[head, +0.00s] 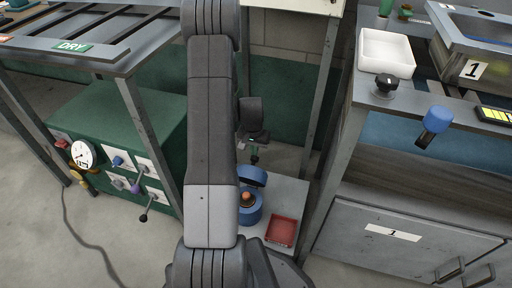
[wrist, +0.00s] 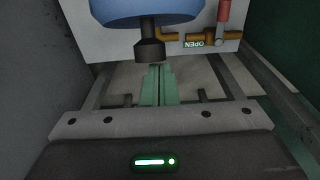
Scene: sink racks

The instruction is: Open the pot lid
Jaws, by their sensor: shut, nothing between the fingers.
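A blue pot (head: 249,212) stands on a low grey surface, partly hidden behind my arm. An orange item (head: 247,196) shows at its top. A blue lid-like piece (head: 253,176) sits tilted at the pot's far side, above the rim. My gripper (head: 254,160) points down just above this piece, its green fingers together and empty. In the wrist view a blue rounded body (wrist: 160,8), seemingly the lid, fills the top, with a dark knob (wrist: 149,50) toward me. My fingertips (wrist: 157,68) are close to the knob; I cannot tell whether they touch.
A red tray (head: 281,231) lies right of the pot. A green control box (head: 120,150) and the DRY rack (head: 75,47) stand left. A bench with a white bin (head: 386,52) is right. An upside-down OPEN label (wrist: 194,43) is beside an orange pipe (wrist: 170,36).

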